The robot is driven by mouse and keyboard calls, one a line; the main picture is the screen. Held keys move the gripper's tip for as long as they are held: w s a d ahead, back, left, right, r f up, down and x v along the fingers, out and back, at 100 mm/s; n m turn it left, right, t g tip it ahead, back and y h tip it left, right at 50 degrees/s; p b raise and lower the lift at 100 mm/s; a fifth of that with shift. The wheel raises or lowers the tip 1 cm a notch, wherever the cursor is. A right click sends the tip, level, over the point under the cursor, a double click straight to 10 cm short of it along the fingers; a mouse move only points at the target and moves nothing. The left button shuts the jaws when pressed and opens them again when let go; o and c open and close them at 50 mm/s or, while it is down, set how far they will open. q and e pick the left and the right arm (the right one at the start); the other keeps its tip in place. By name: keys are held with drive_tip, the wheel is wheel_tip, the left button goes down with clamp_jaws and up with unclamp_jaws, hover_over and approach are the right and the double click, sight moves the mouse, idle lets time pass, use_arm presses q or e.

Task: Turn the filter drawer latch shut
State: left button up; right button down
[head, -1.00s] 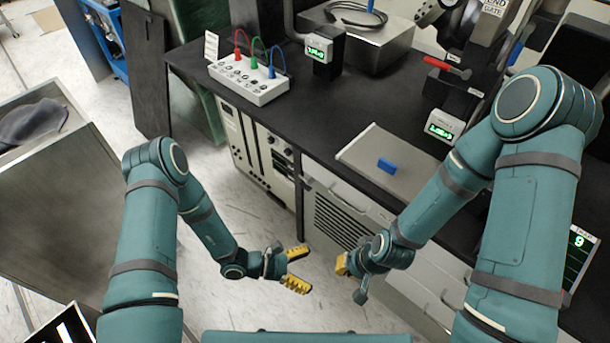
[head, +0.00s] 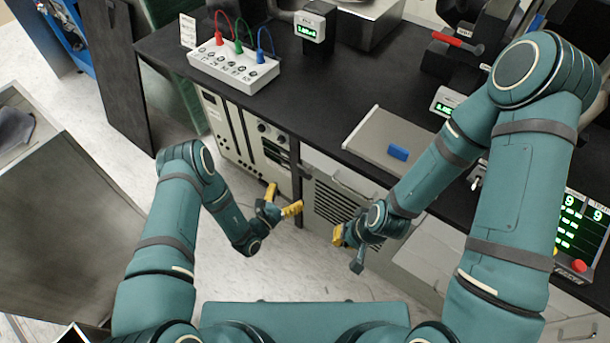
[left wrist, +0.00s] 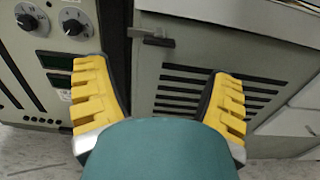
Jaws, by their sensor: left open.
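The filter drawer front (head: 340,182) is a grey panel with dark louvre slots under the bench; it also shows in the left wrist view (left wrist: 205,72). The latch (left wrist: 150,37), a small dark lever lying roughly level, sits at the panel's upper left corner. In the head view the latch is too small to read clearly. My left gripper (head: 286,197) is open and empty in front of the panel's left edge. In the left wrist view its yellow fingers (left wrist: 160,72) are spread wide, below the latch and apart from it. My right gripper (head: 340,236) hangs before the louvres, its jaws unclear.
A grey cabinet with knobs (head: 248,140) stands left of the drawer. On the black bench are a white socket box with coloured plugs (head: 232,68) and a grey plate (head: 375,140) bearing a blue block (head: 397,153). Open floor (head: 225,270) lies below my left arm.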

sight(304, 177)
use_arm(q)
drive_tip(key=b+x, duration=0.1)
drive_tip(key=x, duration=0.8)
drive_tip(key=shift+w+d+b, duration=0.1)
drive_tip(key=shift+w+b, duration=0.1)
drive_tip(key=shift+b, duration=0.15)
drive_tip(key=c, duration=1.2)
